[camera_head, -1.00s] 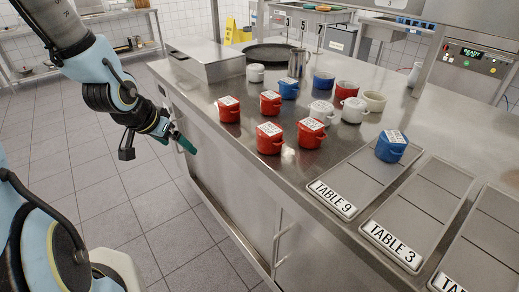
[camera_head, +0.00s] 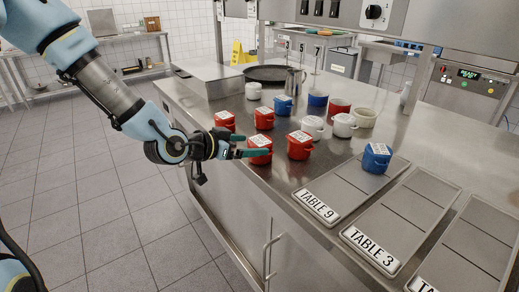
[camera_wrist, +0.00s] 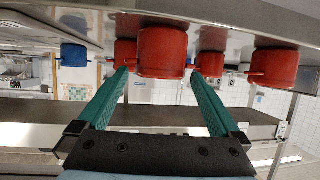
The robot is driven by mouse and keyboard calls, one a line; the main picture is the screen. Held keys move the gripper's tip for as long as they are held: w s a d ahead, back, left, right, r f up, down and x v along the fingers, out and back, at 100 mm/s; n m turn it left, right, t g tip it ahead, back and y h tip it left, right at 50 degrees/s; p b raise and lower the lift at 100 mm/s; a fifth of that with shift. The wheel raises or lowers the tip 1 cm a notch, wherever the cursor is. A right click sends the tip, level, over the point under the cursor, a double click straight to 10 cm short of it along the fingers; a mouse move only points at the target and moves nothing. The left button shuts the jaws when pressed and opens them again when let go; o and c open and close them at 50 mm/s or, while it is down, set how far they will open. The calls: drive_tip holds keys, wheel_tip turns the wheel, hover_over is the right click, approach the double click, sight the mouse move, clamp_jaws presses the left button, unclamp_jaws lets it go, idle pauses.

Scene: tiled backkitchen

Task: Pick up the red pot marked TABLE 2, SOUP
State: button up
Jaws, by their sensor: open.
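Several red lidded pots with white labels stand on the steel counter. The labels are too small to read, so I cannot tell which one says TABLE 2, SOUP. My gripper (camera_head: 262,146) is open and level at the counter's left edge, at the front-left red pot (camera_head: 260,158). In the wrist view, which is upside down, that pot (camera_wrist: 162,52) is centred ahead, with one green finger toward each side of it. My gripper (camera_wrist: 159,73) holds nothing. Whether the fingers touch the pot is unclear. Another red pot (camera_head: 299,149) stands just to its right.
Two more red pots (camera_head: 225,121) (camera_head: 264,119) stand behind. White pots (camera_head: 313,128) and blue pots (camera_head: 283,106) stand further back. A blue pot (camera_head: 376,160) sits on the TABLE 9 tray (camera_head: 335,190). The TABLE 3 tray (camera_head: 395,225) lies to its right.

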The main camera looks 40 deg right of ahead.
sight(260, 145)
drive_tip(key=shift+f+p+x, duration=0.1)
drive_tip(key=shift+p+x, duration=0.35)
drive_tip(key=shift+x, duration=0.75)
drive_tip(key=shift+f+p+x, duration=0.15)
drive_tip(key=shift+p+x, duration=0.3)
drive_tip(key=shift+x, duration=0.8)
drive_tip(key=shift+a, duration=0.1)
drive_tip(key=shift+r, duration=0.1)
drive_tip(key=c, duration=1.4)
